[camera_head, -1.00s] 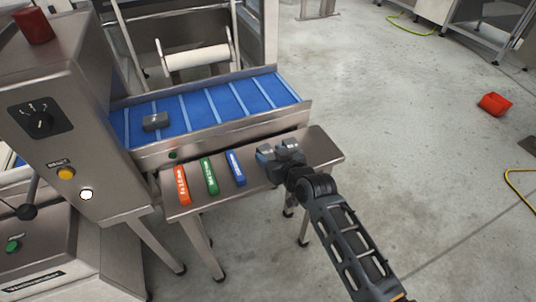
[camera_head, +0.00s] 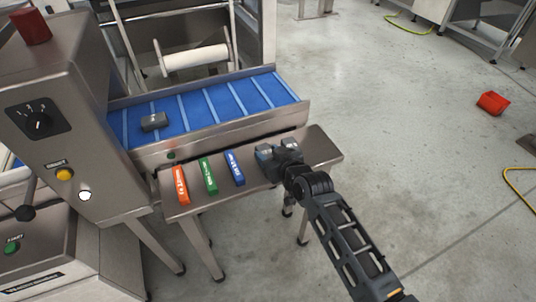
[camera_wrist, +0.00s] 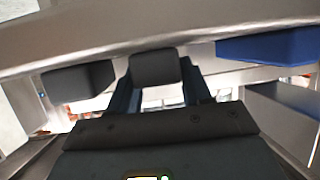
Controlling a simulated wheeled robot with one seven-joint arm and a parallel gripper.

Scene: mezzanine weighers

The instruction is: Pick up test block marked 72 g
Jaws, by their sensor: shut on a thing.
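My gripper (camera_head: 278,153) is at the right part of the steel side shelf (camera_head: 315,150). In the wrist view its two fingers (camera_wrist: 160,92) are closed around a dark grey block (camera_wrist: 155,67). No 72 g mark is readable on it, and in the head view the gripper mostly hides it. A second dark grey block (camera_wrist: 78,80) is beside the held one in the wrist view. An orange block (camera_head: 180,186), a green block (camera_head: 208,176) and a blue block (camera_head: 234,168) lie in a row left of my gripper. Their white lettering is too small to read.
A blue conveyor belt (camera_head: 215,103) runs behind the shelf, with a dark grey block (camera_head: 154,121) on it. A control cabinet (camera_head: 85,130) with a dial stands at left. A red bin (camera_head: 492,103) sits on open floor at right.

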